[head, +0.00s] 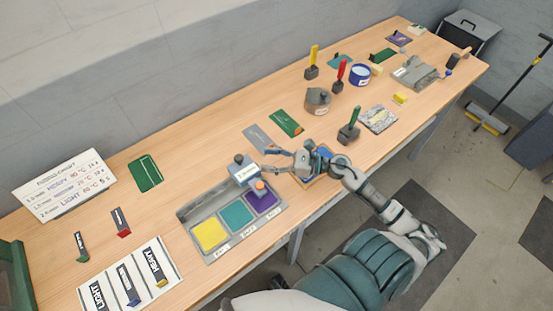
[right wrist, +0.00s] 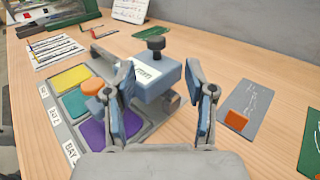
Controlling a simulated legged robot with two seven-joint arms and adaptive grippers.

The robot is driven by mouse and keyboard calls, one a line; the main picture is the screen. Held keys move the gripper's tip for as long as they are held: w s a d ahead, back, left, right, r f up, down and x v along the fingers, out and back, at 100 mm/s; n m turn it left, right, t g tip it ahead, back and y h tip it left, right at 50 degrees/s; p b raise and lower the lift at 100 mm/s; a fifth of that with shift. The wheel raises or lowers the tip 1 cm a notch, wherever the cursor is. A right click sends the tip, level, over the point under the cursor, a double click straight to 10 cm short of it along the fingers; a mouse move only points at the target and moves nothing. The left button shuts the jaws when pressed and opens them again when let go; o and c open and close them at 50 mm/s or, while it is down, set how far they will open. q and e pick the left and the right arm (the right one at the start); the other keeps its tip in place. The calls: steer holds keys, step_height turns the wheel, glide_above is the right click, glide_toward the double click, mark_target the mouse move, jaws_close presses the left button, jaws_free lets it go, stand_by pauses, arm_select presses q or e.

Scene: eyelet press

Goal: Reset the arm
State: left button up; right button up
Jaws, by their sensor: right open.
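My right gripper (head: 277,162) is open and empty, beside the press (head: 243,172) at its right in the head view. The press is a blue-grey block with a white label and a dark knob on top. In the right wrist view the press (right wrist: 157,82) stands ahead, between my two spread fingers; contact cannot be told. An orange round knob (head: 260,186) sits low at the press, over the purple bay; it also shows in the right wrist view (right wrist: 93,87), partly behind the left finger. My left gripper is not in view.
A grey tray (head: 188,214) with yellow, teal and purple bays lies by the press. A grey card (right wrist: 252,105) with an orange block and a green card (head: 286,123) lie nearby. Several upright tools and a blue tin (head: 360,75) stand farther right. A sign stands at left.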

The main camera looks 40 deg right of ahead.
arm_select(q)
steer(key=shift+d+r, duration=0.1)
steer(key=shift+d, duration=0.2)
arm_select(e)
steer(key=d, duration=0.1)
steer(key=s+d, duration=0.1)
steer(key=shift+s+d+f, duration=0.15)
steer(key=shift+s+d, duration=0.1)
steer(key=shift+d, duration=0.15)
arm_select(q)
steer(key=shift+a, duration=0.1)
arm_select(e)
steer(key=shift+a, duration=0.1)
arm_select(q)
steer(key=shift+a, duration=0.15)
arm_select(e)
steer(key=shift+a, duration=0.3)
